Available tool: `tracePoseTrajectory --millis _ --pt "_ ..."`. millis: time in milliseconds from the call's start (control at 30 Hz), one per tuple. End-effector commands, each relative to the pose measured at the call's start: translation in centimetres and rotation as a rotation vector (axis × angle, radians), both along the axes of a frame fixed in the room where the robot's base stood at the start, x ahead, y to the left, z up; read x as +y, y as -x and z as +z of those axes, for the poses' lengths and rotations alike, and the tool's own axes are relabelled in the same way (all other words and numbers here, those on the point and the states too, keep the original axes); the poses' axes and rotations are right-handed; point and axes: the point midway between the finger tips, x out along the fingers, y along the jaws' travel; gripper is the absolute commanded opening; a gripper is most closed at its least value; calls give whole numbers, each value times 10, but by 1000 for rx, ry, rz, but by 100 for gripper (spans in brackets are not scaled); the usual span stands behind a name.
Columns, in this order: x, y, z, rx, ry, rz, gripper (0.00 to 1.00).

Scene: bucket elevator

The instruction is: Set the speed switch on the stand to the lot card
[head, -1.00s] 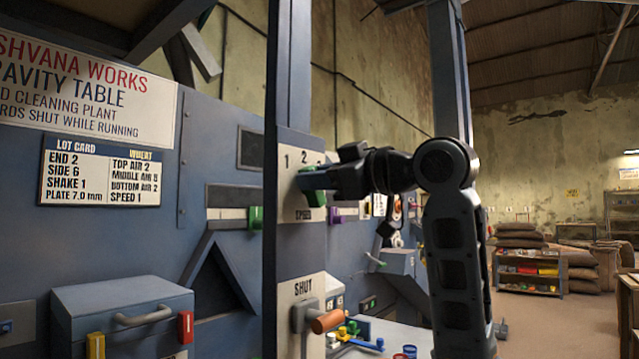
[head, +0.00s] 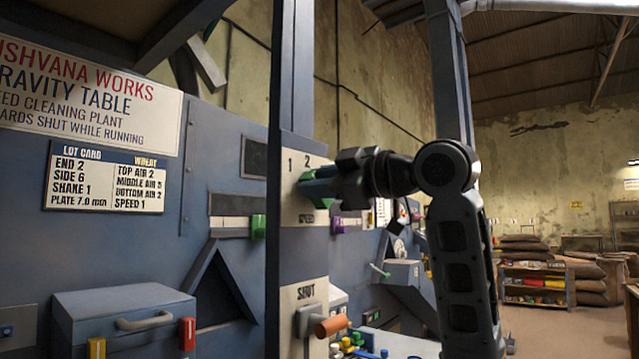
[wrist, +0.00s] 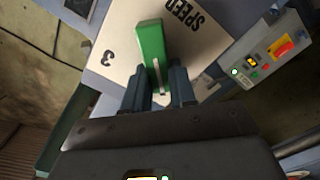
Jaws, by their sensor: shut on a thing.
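The speed switch is a green knob (head: 313,188) on a pale plate (head: 289,208) on the blue stand. The plate shows 1 and 2 along its top and SPEED below. In the wrist view the green knob (wrist: 151,45) sits between the fingers of my gripper (wrist: 160,80), which is shut on it. A 3 and the word SPEED show beside the knob there. In the head view my gripper (head: 326,186) hides part of the plate. I cannot tell exactly which number the knob points to. The lot card (head: 106,176) on the left panel reads SPEED 1.
Below the switch is a SHUT lever with an orange handle (head: 332,326). A blue box (head: 125,318) with red and yellow latches stands at lower left. A control box with a red knob (wrist: 281,47) is at right in the wrist view.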

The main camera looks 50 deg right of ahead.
Motion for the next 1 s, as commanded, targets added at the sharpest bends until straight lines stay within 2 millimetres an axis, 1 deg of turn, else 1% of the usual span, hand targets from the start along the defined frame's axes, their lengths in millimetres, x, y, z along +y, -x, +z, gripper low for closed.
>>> tracePoseTrajectory --millis 100,133,400,633,733,867,1000 --pt "1 -1 0 1 2 1 0" --pt "1 -1 0 1 2 1 26" --pt "0 0 0 1 1 1 51" --pt "0 1 0 0 1 0 51" --pt "-1 7 0 -1 1 0 51" --pt "-2 26 -1 -2 3 -2 51" --pt "-2 49 -1 -3 2 -3 51"
